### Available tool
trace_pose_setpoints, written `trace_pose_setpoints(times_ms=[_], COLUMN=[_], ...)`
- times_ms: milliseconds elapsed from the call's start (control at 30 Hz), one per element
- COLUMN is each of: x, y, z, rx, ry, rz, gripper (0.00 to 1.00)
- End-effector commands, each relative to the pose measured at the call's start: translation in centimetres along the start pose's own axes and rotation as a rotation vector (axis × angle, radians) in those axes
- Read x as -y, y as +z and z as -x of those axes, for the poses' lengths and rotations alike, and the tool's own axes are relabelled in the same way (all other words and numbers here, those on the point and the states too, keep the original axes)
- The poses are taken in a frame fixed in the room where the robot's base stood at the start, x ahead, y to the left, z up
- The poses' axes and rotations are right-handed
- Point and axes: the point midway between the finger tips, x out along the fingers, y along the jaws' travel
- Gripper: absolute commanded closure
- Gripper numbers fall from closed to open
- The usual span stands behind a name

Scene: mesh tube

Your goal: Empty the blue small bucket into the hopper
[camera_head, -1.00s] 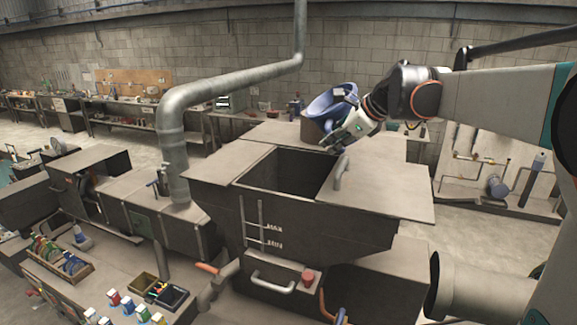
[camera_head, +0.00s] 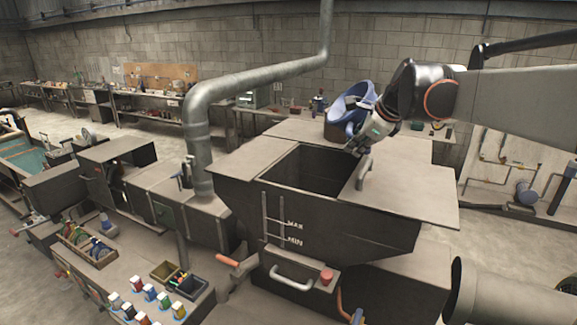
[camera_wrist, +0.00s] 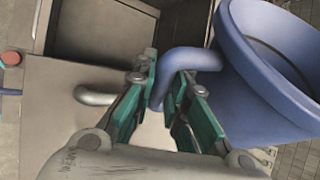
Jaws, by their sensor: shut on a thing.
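The blue small bucket (camera_head: 352,98) is held up over the back right of the hopper, its mouth tilted toward the upper left in the head view. In the wrist view the bucket (camera_wrist: 262,80) is on the right, its open mouth partly showing and no contents visible. My gripper (camera_head: 366,140) is shut on its blue handle (camera_wrist: 166,72), with a green-lined finger on each side. The hopper (camera_head: 318,215) is a dark grey bin with a square opening in its top, and the opening lies left of and below the bucket.
A grey pipe (camera_head: 196,125) rises left of the hopper and bends to the right above it. A metal handle (camera_head: 363,172) stands on the hopper's right lid. A workbench (camera_head: 95,270) with bottles and trays is at the lower left.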

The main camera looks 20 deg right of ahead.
Motion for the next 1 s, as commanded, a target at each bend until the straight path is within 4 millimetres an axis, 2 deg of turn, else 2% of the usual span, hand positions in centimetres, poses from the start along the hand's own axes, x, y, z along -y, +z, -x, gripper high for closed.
trace_pose_setpoints(times_ms=[1000], x=[-0.20], y=[-0.52], z=[0.02], rx=[-0.124], ry=[-0.055], rz=[0.101], gripper=[1.00])
